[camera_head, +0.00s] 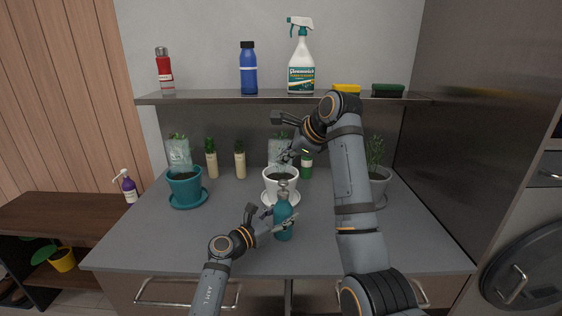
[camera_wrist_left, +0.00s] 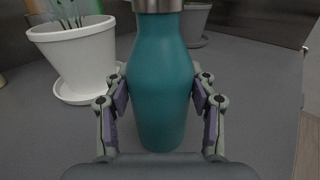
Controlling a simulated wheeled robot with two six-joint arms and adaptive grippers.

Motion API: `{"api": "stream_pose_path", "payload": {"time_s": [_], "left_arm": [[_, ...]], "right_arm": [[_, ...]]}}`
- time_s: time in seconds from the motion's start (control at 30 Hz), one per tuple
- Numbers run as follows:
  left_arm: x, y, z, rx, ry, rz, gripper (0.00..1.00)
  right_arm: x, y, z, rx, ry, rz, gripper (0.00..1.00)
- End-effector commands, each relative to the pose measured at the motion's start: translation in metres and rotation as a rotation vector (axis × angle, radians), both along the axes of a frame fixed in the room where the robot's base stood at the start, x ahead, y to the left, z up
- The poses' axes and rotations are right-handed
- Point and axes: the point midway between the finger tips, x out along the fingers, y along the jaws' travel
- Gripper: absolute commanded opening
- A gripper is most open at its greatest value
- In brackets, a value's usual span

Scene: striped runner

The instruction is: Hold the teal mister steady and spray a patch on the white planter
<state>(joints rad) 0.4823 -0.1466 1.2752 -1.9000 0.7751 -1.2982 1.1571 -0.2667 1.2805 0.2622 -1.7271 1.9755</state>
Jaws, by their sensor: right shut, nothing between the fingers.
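The teal mister (camera_head: 284,222) is a teal bottle with a grey metal top, upright on the counter in front of the white planter. My left gripper (camera_head: 284,226) is closed around its body from the left. In the left wrist view the mister (camera_wrist_left: 162,85) fills the space between the pads of the left gripper (camera_wrist_left: 162,100); its top is cut off. The white planter (camera_head: 270,186) holds dark soil and stands on a white saucer; it also shows in the wrist view (camera_wrist_left: 82,62).
A teal pot (camera_head: 185,188) stands at the left and a grey pot (camera_head: 379,188) at the right, partly behind my right arm. The counter's front left is clear.

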Motion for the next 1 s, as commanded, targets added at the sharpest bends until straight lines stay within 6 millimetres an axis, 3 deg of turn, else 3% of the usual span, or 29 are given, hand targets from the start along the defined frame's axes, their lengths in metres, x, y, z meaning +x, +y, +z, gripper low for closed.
{"api": "stream_pose_path", "payload": {"time_s": [0.03, 0.2, 0.57, 1.0], "left_arm": [[0.0, 0.0, 0.0, 0.0, 0.0, 0.0, 0.63], [0.0, 0.0, 0.0, 0.0, 0.0, 0.0, 0.83], [-0.004, 0.005, -0.001, 0.0, 0.0, 0.001, 0.83], [-0.07, 0.073, -0.002, 0.005, 0.001, 0.002, 0.83]], "right_arm": [[0.0, 0.0, 0.0, 0.0, 0.0, 0.0, 0.0], [0.0, 0.0, 0.0, 0.0, 0.0, 0.0, 0.0], [0.0, 0.0, 0.0, 0.0, 0.0, 0.0, 0.0], [0.0, 0.0, 0.0, 0.0, 0.0, 0.0, 0.0]]}}
